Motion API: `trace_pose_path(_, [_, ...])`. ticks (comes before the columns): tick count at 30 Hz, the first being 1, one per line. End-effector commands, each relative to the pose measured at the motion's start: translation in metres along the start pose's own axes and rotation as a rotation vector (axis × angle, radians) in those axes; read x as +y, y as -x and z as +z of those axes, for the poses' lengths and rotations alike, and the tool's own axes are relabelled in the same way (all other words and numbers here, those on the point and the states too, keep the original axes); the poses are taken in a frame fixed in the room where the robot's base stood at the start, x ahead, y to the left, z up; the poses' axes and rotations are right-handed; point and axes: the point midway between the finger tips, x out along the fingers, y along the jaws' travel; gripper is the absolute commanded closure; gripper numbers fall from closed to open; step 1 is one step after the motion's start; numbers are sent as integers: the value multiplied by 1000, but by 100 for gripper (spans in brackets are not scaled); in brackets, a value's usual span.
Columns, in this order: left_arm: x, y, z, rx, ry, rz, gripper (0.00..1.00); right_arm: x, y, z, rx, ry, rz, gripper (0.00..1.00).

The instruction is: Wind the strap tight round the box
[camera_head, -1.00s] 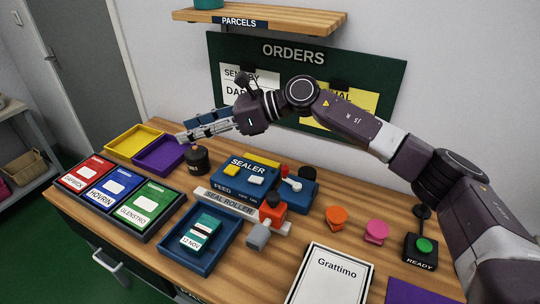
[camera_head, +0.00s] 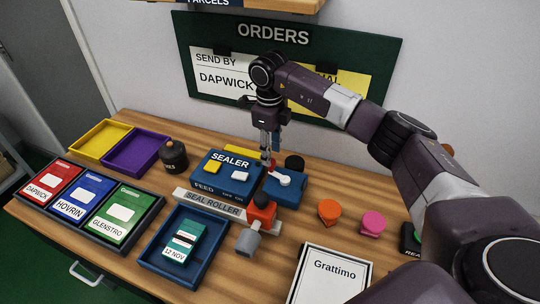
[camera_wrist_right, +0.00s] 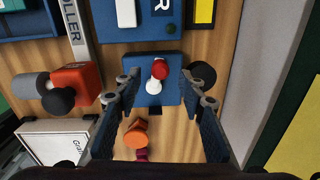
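A teal box (camera_head: 184,240) with a dark band across it and a label reading 12 NOV lies in a blue tray (camera_head: 150,262). I cannot tell whether the band is the strap or how tight it is. Behind and right of it, a small blue block (camera_head: 290,194) beside the sealer carries a white crank (camera_head: 284,180) with a red knob. My right gripper (camera_head: 269,150) points down just above this crank. In the right wrist view the gripper (camera_wrist_right: 160,88) is open, with the red knob (camera_wrist_right: 160,69) between its fingers, apparently untouched. My left gripper is out of view.
Orange (camera_head: 329,211) and pink (camera_head: 373,223) knobs sit to the right. Coloured trays fill the left; the orders board (camera_head: 210,68) is behind.

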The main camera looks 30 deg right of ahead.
Motion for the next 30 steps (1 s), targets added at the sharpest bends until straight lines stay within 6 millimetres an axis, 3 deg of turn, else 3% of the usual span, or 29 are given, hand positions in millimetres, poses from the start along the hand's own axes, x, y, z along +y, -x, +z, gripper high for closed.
trace_pose_path(7, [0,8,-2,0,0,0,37,1,-28,0,-1,1,2,63])
trace_pose_path(17, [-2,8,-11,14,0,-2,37,1,-34,1,-2,2,1,63])
trace_pose_path(27, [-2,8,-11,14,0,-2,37,1,-33,1,-3,2,1,100])
trace_pose_path(30, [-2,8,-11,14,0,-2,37,1,-33,1,-3,2,1,100])
